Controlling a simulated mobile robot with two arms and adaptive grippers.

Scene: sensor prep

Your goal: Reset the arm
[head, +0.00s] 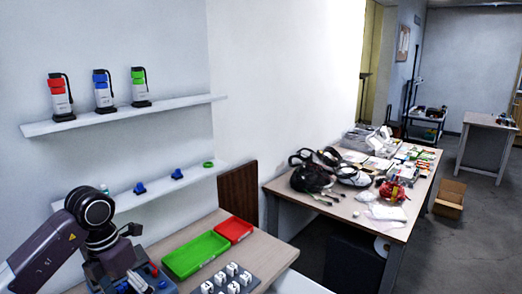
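My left arm (40,258) comes in from the left and bends down at a dark round joint over the near table. Its far end, dark and close to the picture's lower edge, is at the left gripper (118,268); I cannot make out its fingers or whether it holds anything. It is beside a blue tray or bin (158,280) with small red and blue parts, partly hidden by the arm. My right arm and gripper are not in view.
A green tray (195,255), a red tray (233,230) and a grey rack (225,279) of white pieces are on the near table. Wall shelves (125,117) hold canisters and small caps. A cluttered table (398,232) stands right, with a cardboard box (450,198) beyond it.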

